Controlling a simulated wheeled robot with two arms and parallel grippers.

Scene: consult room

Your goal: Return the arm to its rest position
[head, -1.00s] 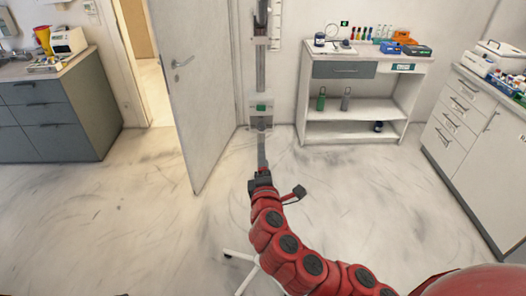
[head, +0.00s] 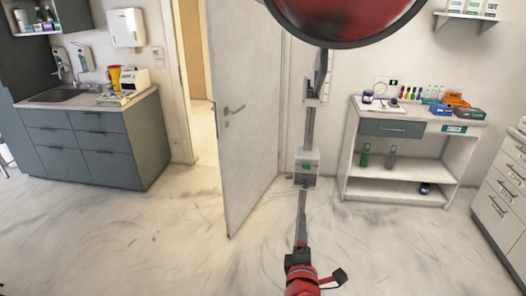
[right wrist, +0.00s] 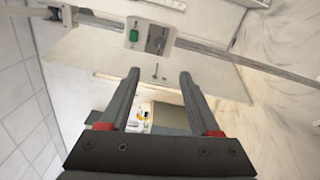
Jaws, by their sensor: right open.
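My right gripper (head: 302,197) reaches up from the bottom of the head view at the end of my red arm. In the right wrist view its two dark fingers (right wrist: 160,74) are apart with nothing between them. In the head view the gripper overlaps the area below a white box with a green switch (head: 306,168), on an upright grey rail by the wall. In the right wrist view this box (right wrist: 151,37) lies beyond the fingertips; I cannot tell the exact gap. My left gripper is not in view.
An open door (head: 246,110) stands left of the rail. A white shelf unit (head: 398,180) with bottles and boxes stands to the right. A grey cabinet with a sink (head: 90,140) is at the left. The floor (head: 150,240) in front is clear.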

